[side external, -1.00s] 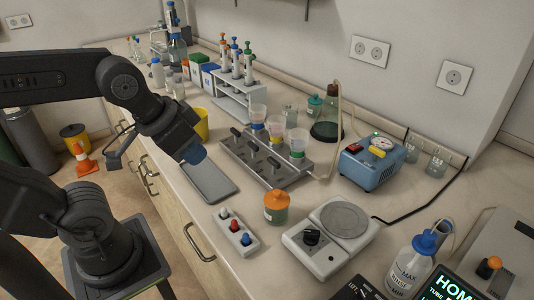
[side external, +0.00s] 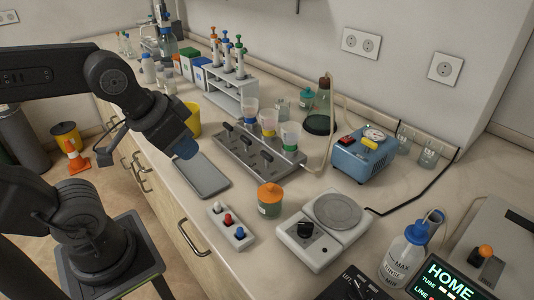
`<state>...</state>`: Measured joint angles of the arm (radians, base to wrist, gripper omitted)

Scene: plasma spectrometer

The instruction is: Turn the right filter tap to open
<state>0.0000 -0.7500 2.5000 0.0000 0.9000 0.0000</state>
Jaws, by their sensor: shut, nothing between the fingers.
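The filter manifold (side external: 232,148) is a grey metal block on the bench, with three funnel cups standing in a row along its back. Three black taps sit along its front side. My gripper (side external: 186,150), with a blue end, is shut and empty. It points down above the grey flat tray, left of the manifold and apart from the taps.
The grey tray (side external: 203,178) lies left of the manifold. An orange-lidded jar (side external: 270,200) and a hotplate stirrer (side external: 310,240) stand in front. A blue pump (side external: 362,158) and a green flask (side external: 320,118) are behind right. A pipette rack (side external: 233,95) stands behind left.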

